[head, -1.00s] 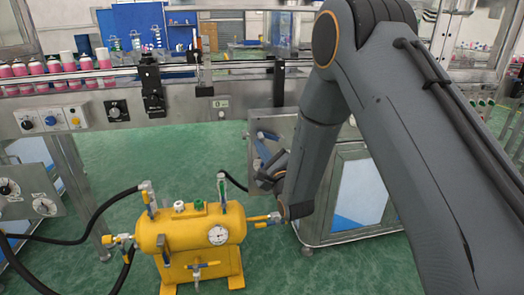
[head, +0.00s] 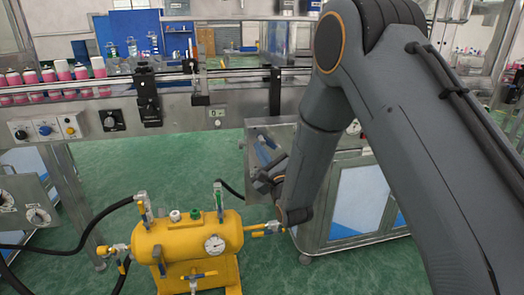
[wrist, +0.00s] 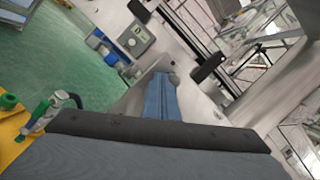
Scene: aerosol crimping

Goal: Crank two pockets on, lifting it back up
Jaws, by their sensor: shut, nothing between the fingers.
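A steel panel (head: 287,133) on the front of a steel cabinet carries a blue lever-like part (head: 263,156), partly hidden behind my gripper. My gripper (head: 267,181) is a small dark shape close in front of the panel; it is shut, with nothing seen held. Whether it touches the blue part cannot be told. In the wrist view a blue bar (wrist: 160,98) with a rounded grey end points away from me, beyond the dark edge of my wrist. The fingertips are not clear there. No indexing pockets can be made out.
A yellow tank (head: 178,238) with a gauge, valves and black hoses stands on the green floor left of my gripper. A conveyor (head: 90,90) with pink-and-white cans (head: 48,76) runs behind. The steel cabinet (head: 349,196) stands at right. Green floor lies open between.

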